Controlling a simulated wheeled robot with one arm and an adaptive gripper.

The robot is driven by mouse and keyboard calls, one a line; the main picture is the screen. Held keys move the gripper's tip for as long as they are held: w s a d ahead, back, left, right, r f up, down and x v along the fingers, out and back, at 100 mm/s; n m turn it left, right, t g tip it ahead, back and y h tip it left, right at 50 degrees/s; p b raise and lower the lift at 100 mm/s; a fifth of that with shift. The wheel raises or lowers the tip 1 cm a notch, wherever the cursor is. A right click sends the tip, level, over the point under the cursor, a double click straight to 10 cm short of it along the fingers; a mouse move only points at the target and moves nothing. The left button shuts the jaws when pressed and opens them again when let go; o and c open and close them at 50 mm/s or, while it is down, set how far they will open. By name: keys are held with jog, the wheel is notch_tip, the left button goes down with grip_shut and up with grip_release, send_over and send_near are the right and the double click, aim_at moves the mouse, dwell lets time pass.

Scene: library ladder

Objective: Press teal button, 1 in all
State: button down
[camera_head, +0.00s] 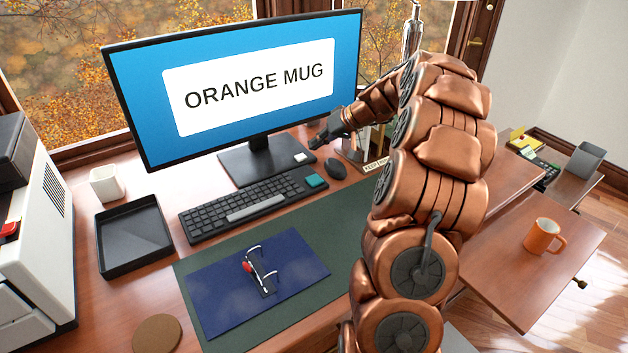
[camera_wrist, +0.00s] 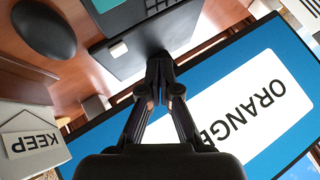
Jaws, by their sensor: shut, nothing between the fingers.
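The teal button (camera_head: 316,181) is a square teal key at the right end of the black keyboard (camera_head: 250,203). A bit of teal also shows at the top edge of the wrist view (camera_wrist: 107,4). My gripper (camera_head: 318,142) is in front of the monitor's lower right corner, above and apart from the teal button. In the wrist view my gripper (camera_wrist: 160,68) is shut and empty, its tips in front of the monitor's base. A small white block (camera_head: 301,158) lies on that base.
The monitor (camera_head: 240,85) reads "ORANGE MUG". A black mouse (camera_head: 335,168) sits right of the keyboard. A "KEEP" sign (camera_wrist: 34,142) is close to my arm. An orange mug (camera_head: 543,236) stands on a side shelf. The green desk mat (camera_head: 325,215) has bare room.

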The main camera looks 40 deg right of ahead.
jog(key=shift+f, duration=0.1)
jog(key=b, duration=0.2)
send_over(317, 180)
notch_tip(317, 180, down, 7)
jog(key=shift+w+f, duration=0.1)
jog(key=shift+w, duration=0.05)
jog(key=shift+f+b, duration=0.7)
jog(key=shift+f, duration=0.1)
dwell(1.1)
jog(key=shift+f+b, duration=0.35)
jog(key=shift+b, duration=0.25)
jog(key=shift+f+b, duration=0.4)
jog(key=shift+b, duration=0.1)
dwell(0.6)
jog(key=shift+r, duration=0.8)
jog(key=shift+r, duration=0.15)
